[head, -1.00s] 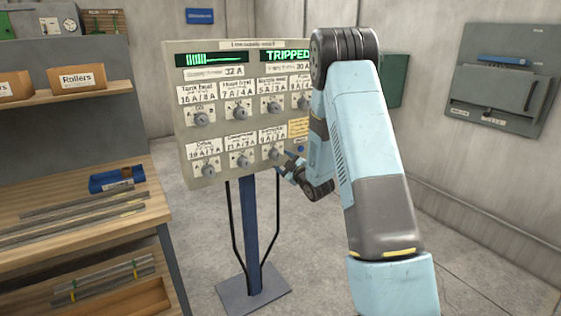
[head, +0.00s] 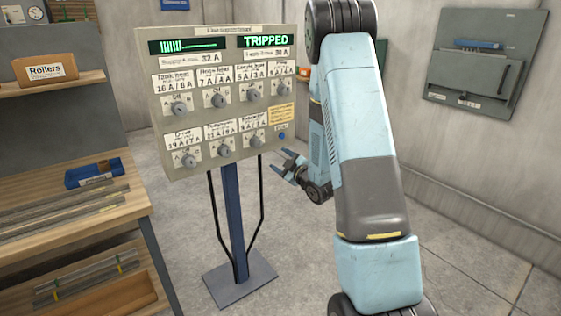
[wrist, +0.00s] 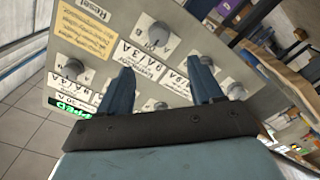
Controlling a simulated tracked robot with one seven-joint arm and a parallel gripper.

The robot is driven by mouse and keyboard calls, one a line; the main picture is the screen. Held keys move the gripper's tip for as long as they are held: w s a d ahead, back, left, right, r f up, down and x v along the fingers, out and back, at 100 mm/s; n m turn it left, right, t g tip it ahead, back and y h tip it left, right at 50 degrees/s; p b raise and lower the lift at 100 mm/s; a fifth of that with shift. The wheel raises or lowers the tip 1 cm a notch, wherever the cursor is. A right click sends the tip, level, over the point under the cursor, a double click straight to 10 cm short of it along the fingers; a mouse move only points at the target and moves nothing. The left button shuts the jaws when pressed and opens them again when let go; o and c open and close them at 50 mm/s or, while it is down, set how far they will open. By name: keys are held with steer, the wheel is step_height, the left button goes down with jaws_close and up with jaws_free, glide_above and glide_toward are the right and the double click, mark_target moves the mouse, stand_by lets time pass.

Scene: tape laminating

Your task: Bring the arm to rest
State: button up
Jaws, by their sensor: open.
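My gripper (head: 283,163) is open and empty in the head view, just right of the control panel's lower right corner and apart from it. My light blue arm stands upright in front of it at centre right. In the wrist view the two dark blue fingers of my gripper (wrist: 163,88) are spread, with the panel face behind them. The control panel (head: 222,119) stands on a blue post. It has several labelled knobs, a blue button (head: 282,135) at lower right, and a green display (head: 265,41) reading TRIPPED.
A wooden workbench (head: 65,260) with metal strips and a blue tray (head: 95,174) stands at the left. A box marked Rollers (head: 38,73) sits on a shelf above. A grey wall cabinet (head: 483,68) hangs at the right. The floor (head: 470,270) at the right is clear.

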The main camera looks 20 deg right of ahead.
steer(key=s+r+m+g+h, duration=0.3)
steer(key=s+r+m, duration=0.15)
steer(key=r, duration=0.35)
steer(key=s+r+m+g+h, duration=0.2)
steer(key=s+r+m+h, duration=0.1)
steer(key=s+r, duration=0.4)
steer(key=s+a+r+m+g, duration=0.1)
steer(key=s+a+r+g, duration=0.1)
steer(key=s, duration=0.7)
steer(key=s+a+r+m+g, duration=0.2)
steer(key=s, duration=0.7)
steer(key=s+a+r+m+g, duration=0.2)
steer(key=s, duration=0.7)
steer(key=shift+g+y, duration=0.3)
steer(key=shift+y, duration=0.1)
